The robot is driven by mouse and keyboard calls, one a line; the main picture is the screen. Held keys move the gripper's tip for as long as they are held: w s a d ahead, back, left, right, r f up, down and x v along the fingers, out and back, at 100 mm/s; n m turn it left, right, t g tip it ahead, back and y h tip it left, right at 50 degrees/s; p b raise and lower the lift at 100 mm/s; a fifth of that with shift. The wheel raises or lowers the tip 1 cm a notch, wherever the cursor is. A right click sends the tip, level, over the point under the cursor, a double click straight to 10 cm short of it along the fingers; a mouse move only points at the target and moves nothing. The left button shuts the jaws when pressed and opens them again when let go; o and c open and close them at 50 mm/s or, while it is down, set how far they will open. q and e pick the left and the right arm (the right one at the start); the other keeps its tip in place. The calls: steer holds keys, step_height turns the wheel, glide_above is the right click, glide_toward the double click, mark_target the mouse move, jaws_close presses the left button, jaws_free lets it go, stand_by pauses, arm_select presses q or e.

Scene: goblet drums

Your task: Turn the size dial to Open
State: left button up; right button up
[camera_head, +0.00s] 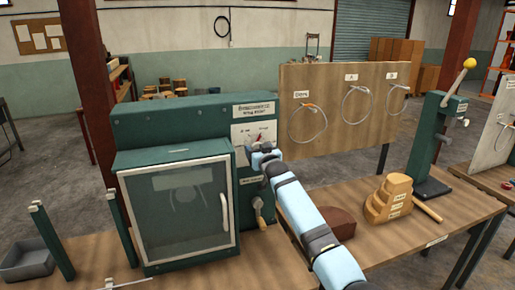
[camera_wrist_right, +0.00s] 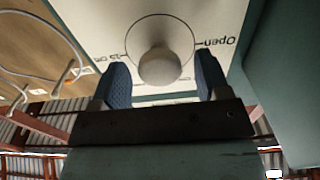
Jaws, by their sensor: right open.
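The size dial shows as a pale plate (camera_head: 240,131) on the front of the green machine (camera_head: 160,122) in the head view, partly hidden by my right gripper (camera_head: 260,152). In the right wrist view the dial plate (camera_wrist_right: 110,20) has a drawn circle, with "Open" at the right and a "cm" mark at the left. A rounded pale knob (camera_wrist_right: 159,66) stands out from its middle. My right gripper (camera_wrist_right: 163,80) is open, with one blue finger on each side of the knob and gaps visible. My left gripper is not in view.
A glass-fronted door (camera_head: 180,215) with a handle is left of my right arm. A crank handle (camera_head: 259,212) sits below the dial. A board (camera_head: 335,125) with hanging rings stands behind. Stepped wooden blocks (camera_head: 390,200) and a green lever press (camera_head: 425,145) stand at the right.

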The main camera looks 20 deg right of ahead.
steer(key=shift+w, duration=0.8)
steer(key=c, duration=0.9)
